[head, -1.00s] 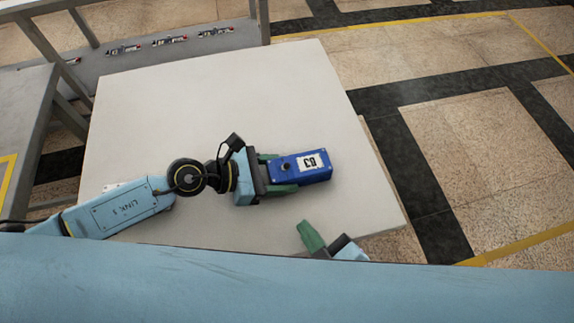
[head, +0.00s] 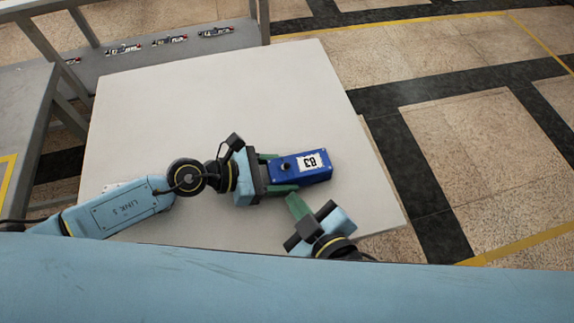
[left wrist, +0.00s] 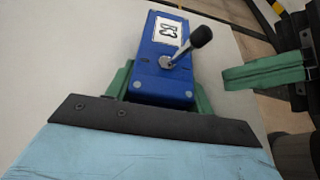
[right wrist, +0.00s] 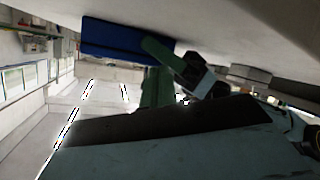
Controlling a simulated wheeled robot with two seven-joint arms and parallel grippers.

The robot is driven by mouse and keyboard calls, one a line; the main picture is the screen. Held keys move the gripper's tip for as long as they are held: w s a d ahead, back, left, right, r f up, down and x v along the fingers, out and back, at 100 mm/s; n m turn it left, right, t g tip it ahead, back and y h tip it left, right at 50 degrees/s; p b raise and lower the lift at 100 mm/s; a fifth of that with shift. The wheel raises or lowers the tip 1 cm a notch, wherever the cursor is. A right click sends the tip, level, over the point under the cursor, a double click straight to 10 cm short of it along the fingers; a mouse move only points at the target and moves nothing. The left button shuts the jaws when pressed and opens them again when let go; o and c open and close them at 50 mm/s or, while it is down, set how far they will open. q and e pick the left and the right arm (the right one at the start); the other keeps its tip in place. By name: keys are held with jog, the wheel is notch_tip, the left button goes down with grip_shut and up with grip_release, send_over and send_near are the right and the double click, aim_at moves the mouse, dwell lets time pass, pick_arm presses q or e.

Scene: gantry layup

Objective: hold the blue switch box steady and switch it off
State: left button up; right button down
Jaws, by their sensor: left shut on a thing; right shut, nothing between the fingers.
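The blue switch box (head: 313,172) lies on the pale table with a white label marked 83. Its black-knobbed lever (left wrist: 201,37) stands tilted up from the top face in the left wrist view. My left gripper (head: 279,173) is shut on the near end of the box, one green finger along each side. My right gripper (head: 292,201) is shut and empty, just below the box's near side in the head view. Its green fingers (left wrist: 263,73) show to the right of the lever, apart from it. The right wrist view shows the box (right wrist: 108,40) from a low angle.
The pale table top (head: 200,100) is otherwise mostly clear. A grey shelf at the back left holds several small parts (head: 170,40). A grey bench (head: 22,130) stands at the left. The table's right edge lies close beyond the box.

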aim_at(285, 170)
jog(key=shift+w+a+r, duration=0.25)
jog(key=shift+w+r, duration=0.05)
jog(key=shift+w, duration=0.35)
jog(key=shift+w+a+r, duration=0.2)
jog(key=shift+w+r, duration=0.05)
jog(key=shift+w, duration=0.4)
dwell(1.1)
jog(key=shift+w+a+r, duration=0.1)
jog(key=shift+w+r, duration=0.05)
jog(key=shift+w, duration=0.2)
jog(key=shift+w+a+r, duration=0.15)
jog(key=shift+w, duration=0.25)
jog(key=shift+w+a+r, duration=0.1)
jog(key=shift+w+r, duration=0.05)
jog(key=shift+w, duration=0.2)
dwell(0.8)
jog(key=shift+s, duration=0.1)
jog(key=shift+s+d+f, duration=0.2)
jog(key=shift+s+f, duration=0.05)
jog(key=shift+s, duration=0.3)
jog(key=shift+s+d+f, duration=0.2)
jog(key=shift+s, duration=0.3)
